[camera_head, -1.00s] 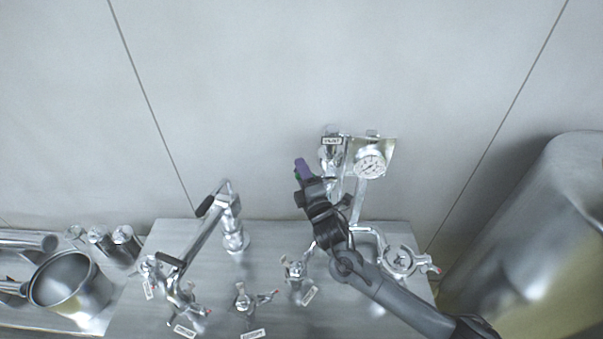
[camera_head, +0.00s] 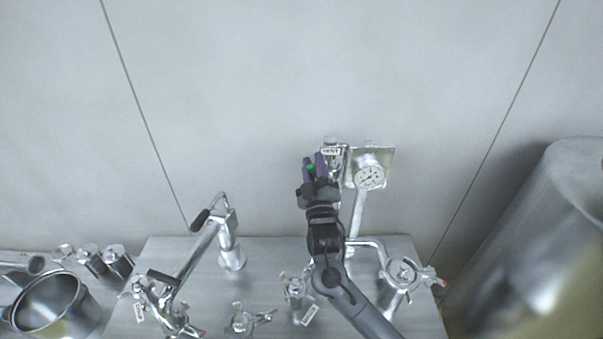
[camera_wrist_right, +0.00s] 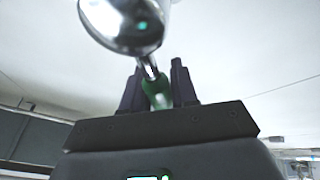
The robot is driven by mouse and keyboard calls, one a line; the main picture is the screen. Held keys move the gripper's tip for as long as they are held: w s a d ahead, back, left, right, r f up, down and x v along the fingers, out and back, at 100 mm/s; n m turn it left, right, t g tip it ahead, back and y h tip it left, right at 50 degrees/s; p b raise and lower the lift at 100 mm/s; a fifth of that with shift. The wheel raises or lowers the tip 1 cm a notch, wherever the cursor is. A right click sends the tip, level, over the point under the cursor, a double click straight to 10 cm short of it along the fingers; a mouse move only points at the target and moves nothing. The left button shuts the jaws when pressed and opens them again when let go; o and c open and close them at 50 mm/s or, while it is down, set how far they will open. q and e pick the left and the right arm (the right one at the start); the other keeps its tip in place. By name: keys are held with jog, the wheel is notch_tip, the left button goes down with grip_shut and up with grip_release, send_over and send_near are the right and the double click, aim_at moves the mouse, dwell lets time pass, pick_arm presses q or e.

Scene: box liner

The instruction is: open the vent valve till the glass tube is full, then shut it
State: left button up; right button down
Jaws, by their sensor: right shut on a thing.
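My right gripper (camera_head: 313,169) is at the upright pipe fitting with the tag that reads VENT (camera_head: 331,151). Its purple fingers are shut on the green handle of the vent valve (camera_head: 311,171). In the right wrist view the green handle (camera_wrist_right: 157,92) sits between the two dark fingers (camera_wrist_right: 158,88), and its stem runs up to a shiny round metal body (camera_wrist_right: 128,22). The glass tube cannot be made out; my right gripper and arm cover part of the fittings there. My left gripper is not in view.
A pot (camera_head: 48,303) is at far left, a large steel vessel (camera_head: 540,235) at right.

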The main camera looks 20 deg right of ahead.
jog(key=shift+s+d+r+m+g+h+b, duration=0.4)
jog(key=shift+d+m+h, duration=0.45)
jog(key=shift+m, duration=0.95)
jog(key=shift+s+d+r+m+g+h+b, duration=0.2)
jog(key=shift+d+m+g+h, duration=0.6)
jog(key=shift+m, duration=1)
jog(key=shift+s+d+r+m+g+h+b, duration=0.2)
jog(key=shift+s+d+m+g+h, duration=0.2)
jog(key=shift+m+h, duration=1.1)
jog(key=shift+d+m+y, duration=0.1)
jog(key=shift+m+y, duration=0.25)
jog(key=shift+m, duration=0.05)
jog(key=c, duration=1)
grip_release()
jog(key=shift+f, duration=0.1)
